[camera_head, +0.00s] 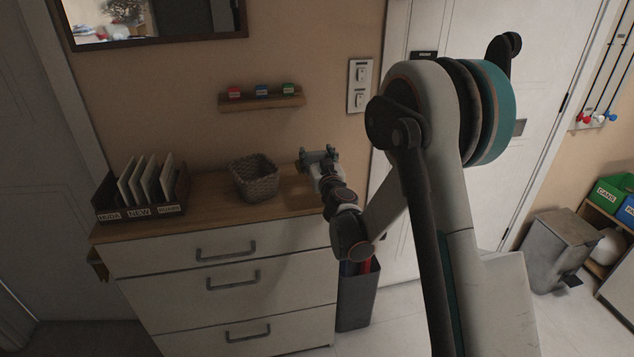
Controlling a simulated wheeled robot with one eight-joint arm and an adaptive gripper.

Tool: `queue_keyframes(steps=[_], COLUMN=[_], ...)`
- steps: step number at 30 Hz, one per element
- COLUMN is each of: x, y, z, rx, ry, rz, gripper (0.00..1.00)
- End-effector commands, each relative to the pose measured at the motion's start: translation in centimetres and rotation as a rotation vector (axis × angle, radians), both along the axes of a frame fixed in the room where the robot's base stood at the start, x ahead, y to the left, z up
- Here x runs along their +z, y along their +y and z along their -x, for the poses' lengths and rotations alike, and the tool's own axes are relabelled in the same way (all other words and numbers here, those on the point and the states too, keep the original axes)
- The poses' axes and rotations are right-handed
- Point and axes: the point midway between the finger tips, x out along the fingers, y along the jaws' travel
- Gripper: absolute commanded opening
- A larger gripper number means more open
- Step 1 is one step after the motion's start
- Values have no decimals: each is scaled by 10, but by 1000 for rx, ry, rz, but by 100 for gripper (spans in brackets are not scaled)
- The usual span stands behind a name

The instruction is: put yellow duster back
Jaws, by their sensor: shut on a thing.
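My gripper (318,158) is at the far end of my arm, above the right end of the wooden dresser top (212,208), close to the wall and right of a woven basket (256,181). It is small and dark here. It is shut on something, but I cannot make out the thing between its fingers. No clearly yellow duster shows in this view. A small brownish-yellow thing (97,263) hangs at the dresser's left side, and I cannot tell what it is.
A file holder (140,212) stands on the dresser's left. A small wall shelf (262,101) holds three coloured blocks. A dark bin (357,298) with red and blue things stands right of the dresser. A grey pedal bin (556,245) and crates are at right.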

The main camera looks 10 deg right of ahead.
Motion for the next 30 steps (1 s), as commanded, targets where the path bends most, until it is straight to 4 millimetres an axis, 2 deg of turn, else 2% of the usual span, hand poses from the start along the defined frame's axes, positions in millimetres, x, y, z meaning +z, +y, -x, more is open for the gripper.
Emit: queue_keyframes(steps=[1, 10, 17, 29, 30], x=[-11, -31, -64, -67, -67], y=[0, 0, 0, 0, 0], z=[0, 0, 0, 0, 0], rx=[0, 0, 0, 0, 0], ry=[0, 0, 0, 0, 0], rz=[1, 0, 1, 0, 1], gripper=[34, 34, 34, 34, 64])
